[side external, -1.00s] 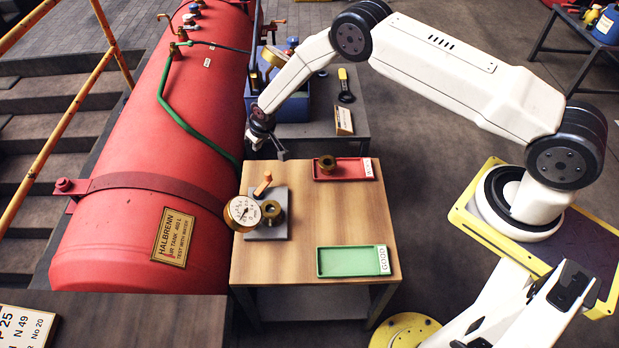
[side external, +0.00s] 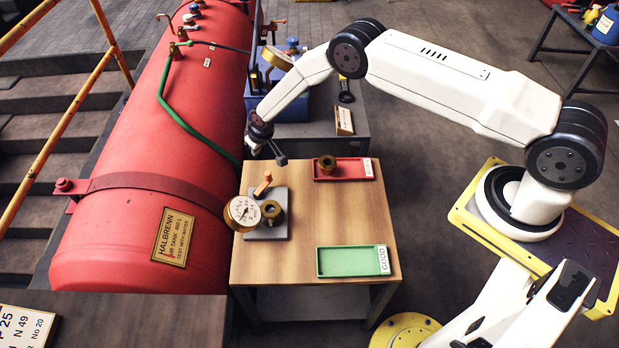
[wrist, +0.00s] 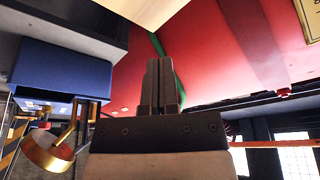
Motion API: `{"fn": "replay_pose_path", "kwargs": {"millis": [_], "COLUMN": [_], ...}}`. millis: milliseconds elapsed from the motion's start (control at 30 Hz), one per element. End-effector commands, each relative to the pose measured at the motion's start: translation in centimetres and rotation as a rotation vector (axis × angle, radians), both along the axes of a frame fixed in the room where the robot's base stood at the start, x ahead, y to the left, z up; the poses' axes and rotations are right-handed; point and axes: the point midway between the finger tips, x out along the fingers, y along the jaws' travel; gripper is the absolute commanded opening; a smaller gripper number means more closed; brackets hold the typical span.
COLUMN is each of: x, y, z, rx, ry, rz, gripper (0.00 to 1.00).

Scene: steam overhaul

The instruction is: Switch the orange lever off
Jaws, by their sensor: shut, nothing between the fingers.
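The lever cannot be made out in the wrist view.
The red tank (side external: 150,220) runs along the left of the table. A red tray (side external: 325,178) with a brass part and an empty green tray (side external: 320,263) lie on the table. The blue box (wrist: 62,70) with a brass gauge (wrist: 45,152) is behind.

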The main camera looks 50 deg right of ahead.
Motion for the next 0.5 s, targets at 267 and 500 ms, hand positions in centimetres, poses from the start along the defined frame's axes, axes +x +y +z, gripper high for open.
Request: {"fn": "replay_pose_path", "kwargs": {"millis": [267,500], "x": [0.7,1.2], "y": [0.0,0.0], "z": [-2.2,-3.7], "rx": [0.000,0.000], "ry": [0.001,0.001], "rz": [-0.001,-0.001], "gripper": [0.00,0.00]}}
